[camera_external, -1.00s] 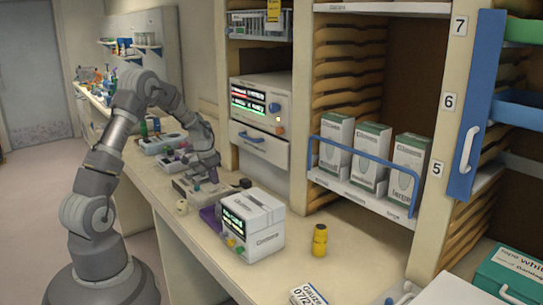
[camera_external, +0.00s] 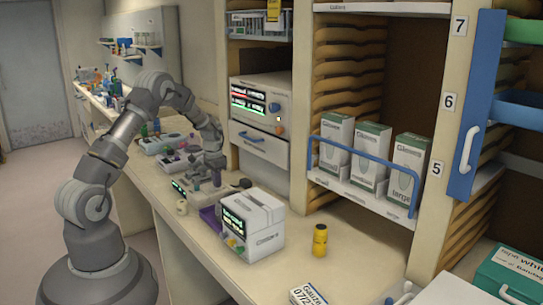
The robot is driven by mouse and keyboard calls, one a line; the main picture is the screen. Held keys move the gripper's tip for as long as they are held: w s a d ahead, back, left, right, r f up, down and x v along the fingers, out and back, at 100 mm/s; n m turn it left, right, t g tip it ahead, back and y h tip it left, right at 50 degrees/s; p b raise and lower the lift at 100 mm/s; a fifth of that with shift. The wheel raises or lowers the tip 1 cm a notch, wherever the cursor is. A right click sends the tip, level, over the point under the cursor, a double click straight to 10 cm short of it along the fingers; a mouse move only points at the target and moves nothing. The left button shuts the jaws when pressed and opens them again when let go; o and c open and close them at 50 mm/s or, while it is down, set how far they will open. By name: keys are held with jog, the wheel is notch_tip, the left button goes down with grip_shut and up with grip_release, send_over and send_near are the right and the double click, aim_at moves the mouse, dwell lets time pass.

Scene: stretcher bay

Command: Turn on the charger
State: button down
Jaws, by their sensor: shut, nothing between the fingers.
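A low grey device (camera_external: 180,188), which may be the charger, lies on the counter beneath my gripper. A small lit green display shows at its left end. My gripper (camera_external: 194,184) points down over it, shut and empty. I cannot tell whether the fingertips touch the device. The gripper and wrist hide part of its top, and any switch is too small to make out.
A white box with a lit screen (camera_external: 252,224) stands just right of the gripper. Grey trays (camera_external: 160,143) lie behind it. A yellow bottle (camera_external: 319,241) stands at right. A shelf device (camera_external: 262,103) has lit displays.

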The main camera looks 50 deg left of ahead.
jog(key=shift+s+d+f, duration=0.1)
jog(key=shift+s+f, duration=0.45)
jog(key=shift+s, duration=0.2)
jog(key=shift+s+r, duration=0.1)
jog(key=shift+s, duration=0.35)
notch_tip(320, 180, up, 15)
jog(key=p, duration=0.4)
jog(key=shift+w+p, duration=0.15)
jog(key=shift+p, duration=0.25)
